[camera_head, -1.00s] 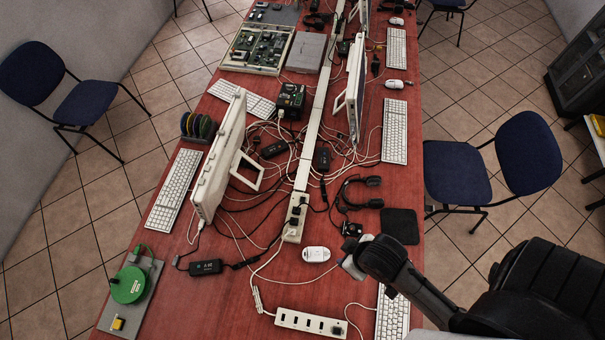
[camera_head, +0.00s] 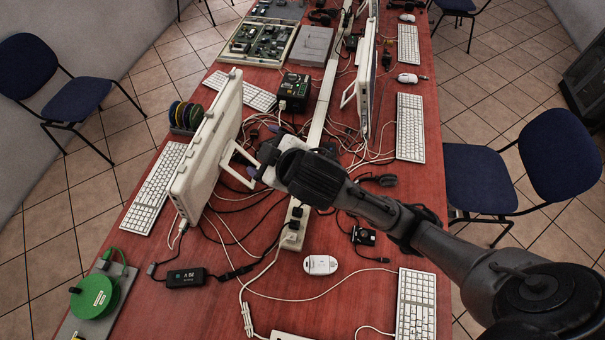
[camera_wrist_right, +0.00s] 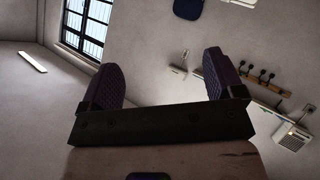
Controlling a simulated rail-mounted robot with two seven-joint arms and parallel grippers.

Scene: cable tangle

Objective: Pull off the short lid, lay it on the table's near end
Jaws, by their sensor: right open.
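The long pale cable trunking (camera_head: 323,105) runs down the middle of the table. My right arm hides a stretch of it, and I cannot pick out a separate short lid. The trunking's near end (camera_head: 292,232) holds black plugs. My right gripper (camera_head: 259,163) is over the cables, left of the trunking and beside the near monitor's stand. In the right wrist view my gripper (camera_wrist_right: 160,78) is open, with nothing between its two fingers, and faces walls across the room. My left gripper is not in view.
The near left monitor (camera_head: 208,145) stands close to my right gripper. Loose cables, a black adapter (camera_head: 187,277), a white mouse (camera_head: 320,265) and a keyboard (camera_head: 416,305) lie nearby. A green reel (camera_head: 95,296) is at the near left. Bare red table shows at the near left-centre.

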